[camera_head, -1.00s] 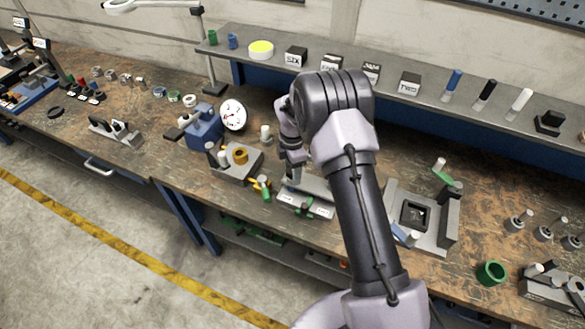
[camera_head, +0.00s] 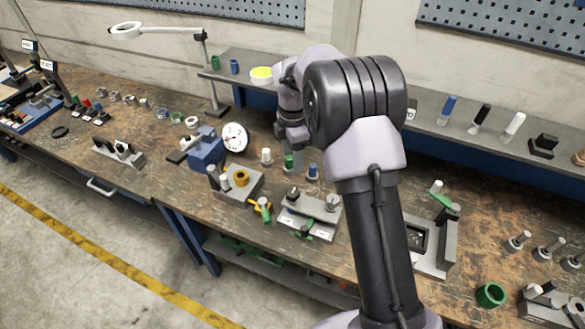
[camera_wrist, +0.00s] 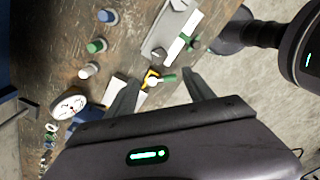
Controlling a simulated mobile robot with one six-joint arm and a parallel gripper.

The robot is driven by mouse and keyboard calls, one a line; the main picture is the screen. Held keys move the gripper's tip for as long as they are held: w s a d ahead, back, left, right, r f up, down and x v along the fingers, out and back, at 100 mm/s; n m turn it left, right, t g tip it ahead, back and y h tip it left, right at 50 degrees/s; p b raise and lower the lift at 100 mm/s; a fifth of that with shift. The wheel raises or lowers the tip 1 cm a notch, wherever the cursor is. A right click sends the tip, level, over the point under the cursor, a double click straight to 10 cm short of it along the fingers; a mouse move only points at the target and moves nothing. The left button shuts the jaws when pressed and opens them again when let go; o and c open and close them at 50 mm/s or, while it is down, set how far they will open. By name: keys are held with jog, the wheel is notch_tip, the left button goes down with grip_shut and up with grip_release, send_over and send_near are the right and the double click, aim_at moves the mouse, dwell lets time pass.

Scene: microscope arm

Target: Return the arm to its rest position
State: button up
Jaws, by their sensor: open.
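My arm stands raised over the right half of the workbench, its elbow bent and the forearm folded back toward the shelf. In the wrist view my gripper (camera_wrist: 160,77) is open, with its two fingers spread and nothing between them. It hangs above the bench, apart from the things below. In the head view the wrist end shows left of the elbow, but the fingers are hard to make out. A grey fixture plate (camera_head: 296,218) with knobs and a green handle lies below; it also shows in the wrist view (camera_wrist: 157,42).
A green peg (camera_head: 289,162) and a blue peg (camera_head: 312,171) stand close below the wrist. A blue box with a dial gauge (camera_head: 234,137) is to the left. The shelf (camera_head: 430,122) with markers runs behind the arm. A lamp (camera_head: 126,30) stands at back left.

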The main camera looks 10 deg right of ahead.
jog(key=shift+r, duration=0.3)
jog(key=s+a+r+m+t+y+b, duration=0.1)
jog(key=s+r+m+b, duration=0.2)
jog(key=s+m+b, duration=0.3)
jog(key=s+a+r+m+t+b, duration=0.1)
jog(key=s+r+m+t+b, duration=0.15)
jog(key=s+m+b, duration=0.35)
jog(key=s+f+m+b, duration=0.2)
jog(key=s+m, duration=0.2)
jog(key=s, duration=0.3)
jog(key=s+a+f+m+t+b, duration=0.1)
jog(key=s+f+m+b, duration=0.2)
jog(key=s, duration=0.4)
jog(key=s+f+m+t+y+b, duration=0.1)
jog(key=s+f+m+b, duration=0.1)
jog(key=s+m, duration=0.3)
jog(key=shift+s+a+f+b, duration=0.15)
jog(key=shift+s+f+b, duration=0.2)
jog(key=shift+s+b, duration=0.45)
jog(key=shift+s, duration=0.15)
